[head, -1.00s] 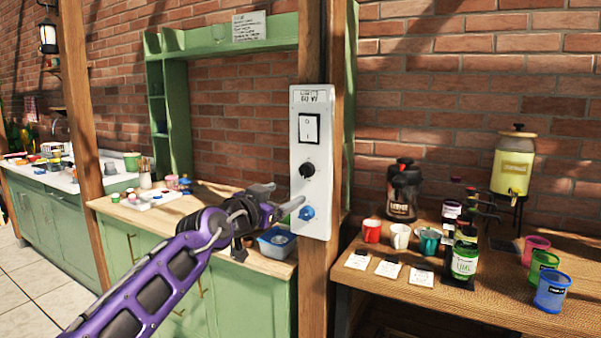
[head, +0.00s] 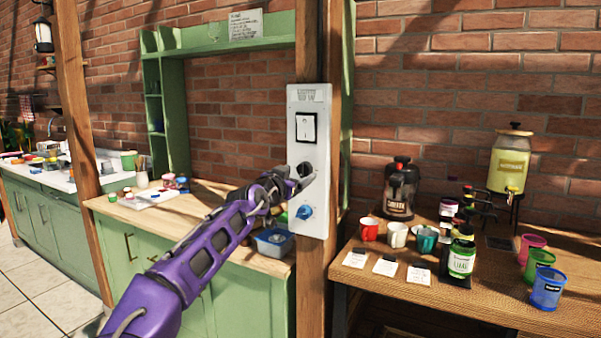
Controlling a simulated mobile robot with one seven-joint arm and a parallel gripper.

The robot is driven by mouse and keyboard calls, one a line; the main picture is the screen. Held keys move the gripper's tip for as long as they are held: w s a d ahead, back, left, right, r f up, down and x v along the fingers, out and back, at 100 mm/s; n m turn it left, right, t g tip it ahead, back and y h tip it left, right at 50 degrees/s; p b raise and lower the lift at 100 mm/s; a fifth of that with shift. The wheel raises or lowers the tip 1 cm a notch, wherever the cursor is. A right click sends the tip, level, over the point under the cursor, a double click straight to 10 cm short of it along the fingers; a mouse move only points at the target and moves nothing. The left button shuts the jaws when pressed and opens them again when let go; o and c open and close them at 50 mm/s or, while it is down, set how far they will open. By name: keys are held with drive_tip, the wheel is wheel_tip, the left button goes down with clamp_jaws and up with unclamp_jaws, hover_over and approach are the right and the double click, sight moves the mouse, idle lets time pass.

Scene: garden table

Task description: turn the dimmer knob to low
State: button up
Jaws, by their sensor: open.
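A white control panel (head: 313,215) is fixed to the wooden post. It carries a rocker switch (head: 306,128) at the top, a black dimmer knob (head: 306,169) in the middle and a blue knob (head: 304,212) below. My gripper (head: 301,179) is at the black knob, with its fingers at the knob's left and lower side. The fingers partly cover the knob, and I cannot tell whether they touch it. The knob's pointer and markings are too small to read.
The wooden post (head: 318,275) stands between a green cabinet (head: 150,250) on the left and a wooden table (head: 420,290) on the right. The table holds cups, jars, a black flask (head: 401,190) and a yellow drink dispenser (head: 510,172). A blue tub (head: 274,243) sits below my gripper.

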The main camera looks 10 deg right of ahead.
sight(303, 170)
drive_tip(key=shift+x, duration=1.15)
clamp_jaws()
